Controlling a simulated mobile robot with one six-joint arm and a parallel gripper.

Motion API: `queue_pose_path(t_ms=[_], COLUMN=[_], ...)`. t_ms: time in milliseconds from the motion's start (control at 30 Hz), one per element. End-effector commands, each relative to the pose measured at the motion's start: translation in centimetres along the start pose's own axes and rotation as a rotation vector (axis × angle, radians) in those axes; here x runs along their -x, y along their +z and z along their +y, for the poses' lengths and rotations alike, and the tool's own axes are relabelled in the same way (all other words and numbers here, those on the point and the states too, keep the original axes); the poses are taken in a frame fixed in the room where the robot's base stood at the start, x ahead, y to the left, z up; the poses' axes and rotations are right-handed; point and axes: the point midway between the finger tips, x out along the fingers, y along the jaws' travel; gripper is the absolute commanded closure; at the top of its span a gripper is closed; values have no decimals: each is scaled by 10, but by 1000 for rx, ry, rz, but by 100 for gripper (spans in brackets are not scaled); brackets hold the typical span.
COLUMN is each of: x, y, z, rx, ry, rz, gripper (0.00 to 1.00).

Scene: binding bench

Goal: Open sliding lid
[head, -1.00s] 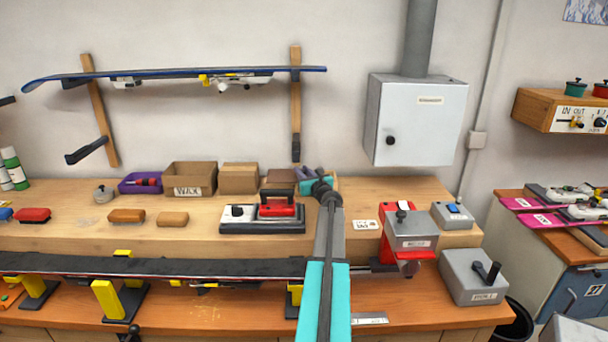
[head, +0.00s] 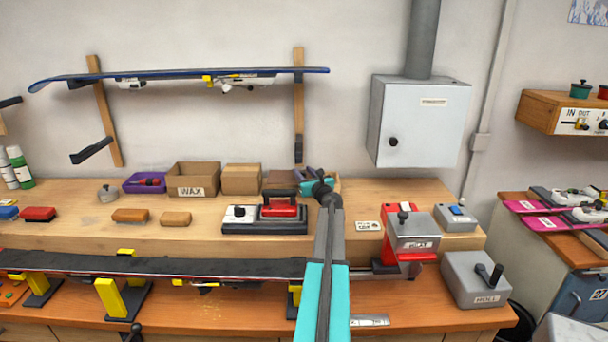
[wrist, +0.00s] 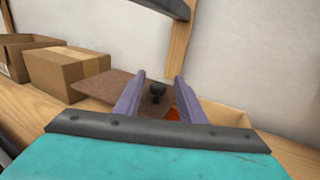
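A flat brown lid (wrist: 108,90) with a small black knob (wrist: 157,90) lies on a light wooden box (wrist: 226,113) in the wrist view. Part of the box is uncovered on the right, and something orange shows inside. My gripper (wrist: 158,84) is open, its two purple fingers on either side of the knob with gaps visible. Whether the fingers touch the lid I cannot tell. In the head view the lid (head: 277,177) shows left of my gripper (head: 310,174), which hides most of the box.
A cardboard box (head: 241,179) and an open WAX box (head: 193,180) stand left of the lid. A waxing iron (head: 277,211) sits in front, close to my arm. A grey wall cabinet (head: 419,120) hangs to the right. The shelf right of my gripper has clear room.

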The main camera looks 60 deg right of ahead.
Motion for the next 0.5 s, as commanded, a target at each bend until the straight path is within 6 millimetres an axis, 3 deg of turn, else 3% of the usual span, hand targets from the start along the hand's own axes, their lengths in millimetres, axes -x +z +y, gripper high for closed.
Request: queue_pose_path(t_ms=[500], x=[41], y=[0], z=[0], rx=[0], ry=[-1], rz=[-1], gripper=[64])
